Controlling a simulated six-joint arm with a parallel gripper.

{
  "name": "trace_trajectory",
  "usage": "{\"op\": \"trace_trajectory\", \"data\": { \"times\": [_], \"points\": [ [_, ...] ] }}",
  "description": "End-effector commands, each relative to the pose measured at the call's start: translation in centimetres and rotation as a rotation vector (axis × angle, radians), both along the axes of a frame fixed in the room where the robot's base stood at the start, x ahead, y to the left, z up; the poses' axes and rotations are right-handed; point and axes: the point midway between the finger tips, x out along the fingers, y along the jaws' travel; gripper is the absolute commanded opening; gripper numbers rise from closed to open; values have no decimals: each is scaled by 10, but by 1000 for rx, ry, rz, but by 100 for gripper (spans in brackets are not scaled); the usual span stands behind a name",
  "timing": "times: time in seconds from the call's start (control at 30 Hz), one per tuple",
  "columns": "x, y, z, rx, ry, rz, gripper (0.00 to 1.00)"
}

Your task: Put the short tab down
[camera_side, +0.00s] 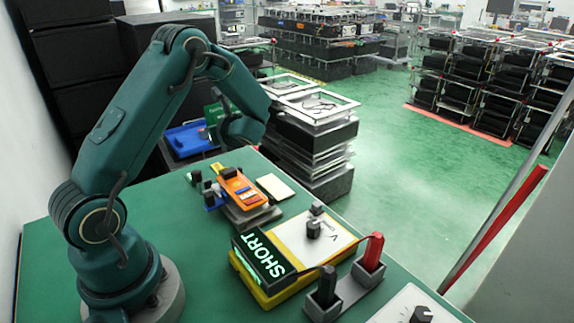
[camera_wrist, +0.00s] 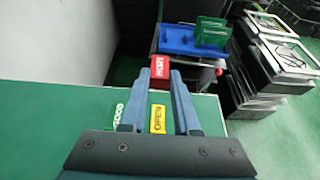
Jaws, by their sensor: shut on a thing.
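The red short tab (camera_wrist: 160,67) shows between my fingertips in the wrist view, its lettering turned. My gripper (camera_wrist: 160,76) is shut on it. A yellow OPEN tab (camera_wrist: 158,118) shows lower down between the fingers. A pale GOOD tab (camera_wrist: 118,113) shows just left of the fingers, over the green table (camera_wrist: 50,120). In the side view my gripper (camera_side: 240,130) is over the far part of the table, and the short tab cannot be made out there. How high the tab is above the surface is unclear.
A meter (camera_side: 262,262) reading SHORT stands at the front, by the red probe (camera_side: 373,250) and black probe (camera_side: 327,285). An orange device (camera_side: 238,187) sits on a fixture. A blue tray (camera_wrist: 177,40) lies past the table's far edge.

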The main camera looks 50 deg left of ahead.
Motion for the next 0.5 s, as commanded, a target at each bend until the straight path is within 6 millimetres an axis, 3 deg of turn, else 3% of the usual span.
{"op": "trace_trajectory", "data": {
  "times": [0.2, 0.5],
  "points": [
    [37, -17, -25, 0, 0, -2, 0],
    [72, -33, -48, 1, 0, -1, 0]
  ]
}}
